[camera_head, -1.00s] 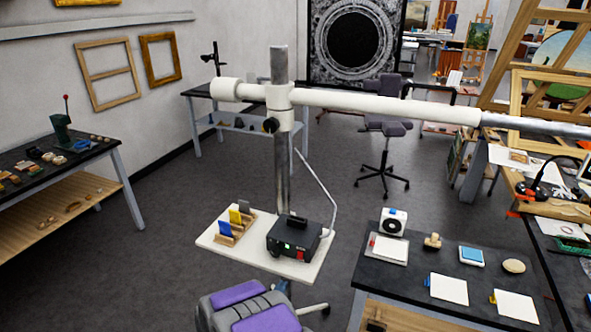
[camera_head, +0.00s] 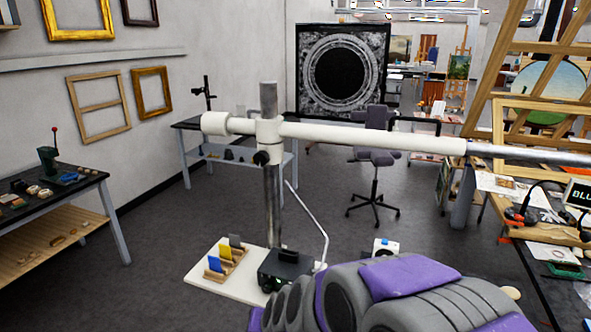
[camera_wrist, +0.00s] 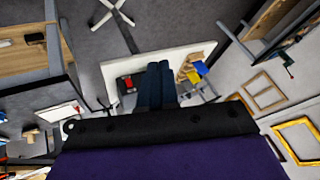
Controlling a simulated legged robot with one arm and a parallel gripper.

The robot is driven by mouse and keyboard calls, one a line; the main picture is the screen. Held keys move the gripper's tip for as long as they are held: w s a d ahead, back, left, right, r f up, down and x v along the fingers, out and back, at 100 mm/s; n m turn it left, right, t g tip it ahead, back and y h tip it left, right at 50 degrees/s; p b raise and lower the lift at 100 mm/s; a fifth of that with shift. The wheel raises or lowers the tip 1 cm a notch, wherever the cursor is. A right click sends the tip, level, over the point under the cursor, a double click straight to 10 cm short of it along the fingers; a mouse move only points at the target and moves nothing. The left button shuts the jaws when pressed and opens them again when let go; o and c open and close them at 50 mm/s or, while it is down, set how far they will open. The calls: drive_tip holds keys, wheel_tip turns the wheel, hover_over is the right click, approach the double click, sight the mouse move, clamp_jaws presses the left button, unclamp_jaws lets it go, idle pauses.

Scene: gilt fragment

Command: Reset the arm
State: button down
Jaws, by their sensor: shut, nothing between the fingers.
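My arm (camera_head: 400,290), grey with purple panels, fills the lower right of the head view; its fingertips cannot be made out there. In the wrist view my gripper (camera_wrist: 160,72) shows as two dark fingers side by side, shut and empty. Behind the fingers is the white board (camera_wrist: 200,55) with the black box (camera_wrist: 130,88) and the card holder (camera_wrist: 187,70). No contact with them is visible.
The white board (camera_head: 200,282) carries the black box (camera_head: 285,266) and colored cards. A metal post (camera_head: 270,190) holds a long white horizontal tube (camera_head: 375,137) across the view. A wheeled chair (camera_head: 375,165) stands behind. Open floor lies at left.

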drive_tip(key=s+d+r+g+h, duration=0.1)
drive_tip(key=s+d+r+g, duration=0.1)
drive_tip(key=s+d, duration=0.5)
drive_tip(key=s+d+r+g+h, duration=0.1)
drive_tip(key=s+d, duration=0.5)
drive_tip(key=s, duration=0.7)
drive_tip(key=s+d+r+g+h, duration=0.2)
drive_tip(key=s+d+r+g, duration=0.1)
drive_tip(key=s+d, duration=0.4)
drive_tip(key=s+g, duration=0.1)
drive_tip(key=s, duration=0.2)
drive_tip(key=shift+s+d+g, duration=0.3)
drive_tip(key=shift+s+d, duration=0.05)
drive_tip(key=shift+d, duration=0.3)
drive_tip(key=shift+a, duration=0.2)
drive_tip(key=c, duration=1.8)
unclamp_jaws()
drive_tip(key=shift+c, duration=0.2)
